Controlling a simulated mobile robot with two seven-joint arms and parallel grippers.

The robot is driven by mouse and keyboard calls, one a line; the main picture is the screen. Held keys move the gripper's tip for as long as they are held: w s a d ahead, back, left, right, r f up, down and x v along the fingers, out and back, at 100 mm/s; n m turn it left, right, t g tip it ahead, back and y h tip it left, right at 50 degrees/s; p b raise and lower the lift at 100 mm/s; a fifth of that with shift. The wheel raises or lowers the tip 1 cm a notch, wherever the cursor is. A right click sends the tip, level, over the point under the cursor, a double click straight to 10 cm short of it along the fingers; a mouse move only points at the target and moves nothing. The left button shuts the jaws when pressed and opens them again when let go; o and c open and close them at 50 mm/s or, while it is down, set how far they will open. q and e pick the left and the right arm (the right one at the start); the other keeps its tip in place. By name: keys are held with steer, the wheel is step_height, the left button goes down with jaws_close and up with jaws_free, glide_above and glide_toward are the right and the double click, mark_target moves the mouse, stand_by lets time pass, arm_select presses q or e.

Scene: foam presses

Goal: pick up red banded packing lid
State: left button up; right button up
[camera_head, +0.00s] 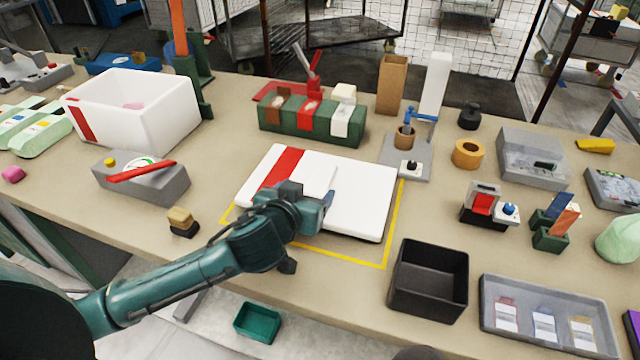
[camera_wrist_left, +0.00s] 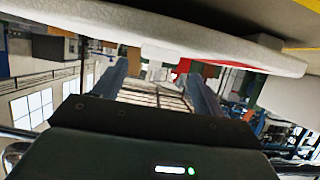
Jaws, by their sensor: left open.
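The red banded packing lid (camera_head: 362,190) is a flat white slab with a red band across its left part. It lies on the table inside a yellow taped outline (camera_head: 386,250). My left gripper (camera_head: 318,198) is open over the lid's front middle part. The arm and hand hide part of the lid's front left edge. In the left wrist view the lid (camera_wrist_left: 190,45) crosses the top, close to the spread fingers of my left gripper (camera_wrist_left: 158,88). Whether a finger touches the lid cannot be told. My right gripper is out of view.
A white box with a red stripe (camera_head: 150,115) stands at left, near a grey dial device (camera_head: 150,182). A green rack (camera_head: 312,128) is behind the lid. A grey fixture (camera_head: 408,155) stands at its right back. A black bin (camera_head: 428,285) sits in front right.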

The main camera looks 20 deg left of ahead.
mark_target(319, 177)
arm_select(q)
steer(key=shift+r+p+x, duration=0.15)
steer(key=shift+p+x, duration=0.1)
steer(key=shift+x, duration=1.35)
steer(key=shift+r+p+x, duration=0.15)
steer(key=shift+p+x, duration=0.05)
steer(key=shift+x, duration=1.35)
steer(key=shift+w+d, duration=0.1)
steer(key=shift+d, duration=0.05)
steer(key=c, duration=1.1)
